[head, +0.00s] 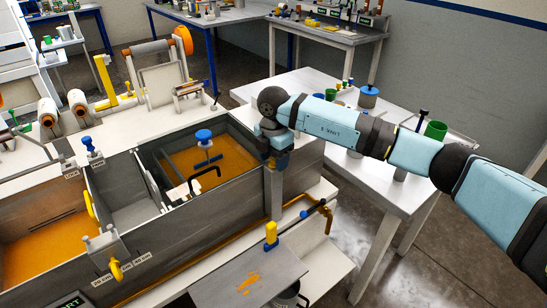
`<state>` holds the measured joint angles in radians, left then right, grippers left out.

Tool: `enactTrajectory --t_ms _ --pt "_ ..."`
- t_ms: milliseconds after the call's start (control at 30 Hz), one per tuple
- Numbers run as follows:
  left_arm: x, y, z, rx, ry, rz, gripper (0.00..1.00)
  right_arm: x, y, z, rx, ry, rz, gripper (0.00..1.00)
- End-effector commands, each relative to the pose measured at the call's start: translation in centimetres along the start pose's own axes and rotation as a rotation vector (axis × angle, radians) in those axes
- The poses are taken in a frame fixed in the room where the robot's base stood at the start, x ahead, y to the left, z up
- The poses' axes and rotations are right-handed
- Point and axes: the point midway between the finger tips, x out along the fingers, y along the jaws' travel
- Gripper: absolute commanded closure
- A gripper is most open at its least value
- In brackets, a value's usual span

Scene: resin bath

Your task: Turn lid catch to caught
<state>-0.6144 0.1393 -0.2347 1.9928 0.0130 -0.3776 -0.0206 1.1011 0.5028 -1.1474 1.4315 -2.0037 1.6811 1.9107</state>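A resin bath (225,225) with grey walls stands at the left and middle, with orange resin in its compartments. I cannot pick out the lid catch for certain; it may be hidden behind my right gripper. My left gripper is out of view.
A yellow-handled lever (271,233) and a grey plate (250,278) with an orange smear are in front of the bath. A white table (400,200) with cups stands under my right arm. Rollers (78,102) stand behind the bath.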

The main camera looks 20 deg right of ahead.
Motion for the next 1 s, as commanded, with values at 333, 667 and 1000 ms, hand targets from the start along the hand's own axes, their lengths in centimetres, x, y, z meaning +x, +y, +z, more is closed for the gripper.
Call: enactTrajectory --t_ms 333,667,1000 --pt "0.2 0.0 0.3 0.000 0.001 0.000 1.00 -2.8 0.1 0.0 0.000 -0.001 0.004 0.45" --pt "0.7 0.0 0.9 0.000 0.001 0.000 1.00 -10.2 0.1 0.0 0.000 -0.001 0.003 0.45" --pt "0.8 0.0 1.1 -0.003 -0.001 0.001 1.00 -13.8 0.0 0.0 0.000 0.000 0.000 0.45"
